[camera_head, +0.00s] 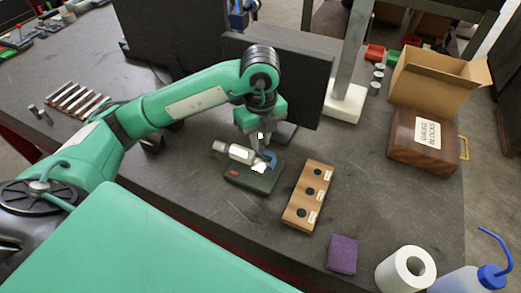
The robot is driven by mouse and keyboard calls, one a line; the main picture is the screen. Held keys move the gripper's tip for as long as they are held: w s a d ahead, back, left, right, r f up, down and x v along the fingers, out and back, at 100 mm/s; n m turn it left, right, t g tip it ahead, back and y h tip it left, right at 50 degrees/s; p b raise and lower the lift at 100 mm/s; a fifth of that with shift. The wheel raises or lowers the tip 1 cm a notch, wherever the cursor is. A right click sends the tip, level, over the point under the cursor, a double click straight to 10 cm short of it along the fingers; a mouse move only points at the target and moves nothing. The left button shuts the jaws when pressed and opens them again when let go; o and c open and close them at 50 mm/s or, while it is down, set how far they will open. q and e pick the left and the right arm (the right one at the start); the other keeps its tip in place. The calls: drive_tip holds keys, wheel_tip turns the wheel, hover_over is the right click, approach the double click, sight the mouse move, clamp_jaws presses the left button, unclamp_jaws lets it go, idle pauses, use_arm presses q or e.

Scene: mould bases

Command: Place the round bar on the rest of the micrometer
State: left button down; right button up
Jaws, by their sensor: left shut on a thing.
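My left gripper (259,149) points down over the micrometer (237,152). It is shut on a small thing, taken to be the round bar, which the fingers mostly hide. The micrometer has a silver barrel pointing left and a blue frame (271,157) at its right. It sits on a dark green base (252,180) with a small red mark. The fingertips are at the micrometer's frame; I cannot tell whether the bar touches the rest. My right gripper is not in view.
A wooden block (309,195) with several dark holes lies right of the base. A dark upright panel (300,85) stands behind. A gauge block box (425,138), open carton (440,80), purple pad (342,254) and paper roll (405,270) are right. Several metal bars (78,101) lie left.

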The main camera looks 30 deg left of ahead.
sight(260, 152)
use_arm(q)
wheel_tip(260, 152, down, 5)
drive_tip(key=shift+r+p, duration=0.1)
drive_tip(key=shift+p, duration=0.5)
drive_tip(key=shift+f, duration=0.45)
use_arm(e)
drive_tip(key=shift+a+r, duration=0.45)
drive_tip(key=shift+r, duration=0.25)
use_arm(q)
drive_tip(key=shift+f, duration=0.15)
drive_tip(key=c, duration=1.3)
unclamp_jaws()
drive_tip(key=shift+c, duration=0.2)
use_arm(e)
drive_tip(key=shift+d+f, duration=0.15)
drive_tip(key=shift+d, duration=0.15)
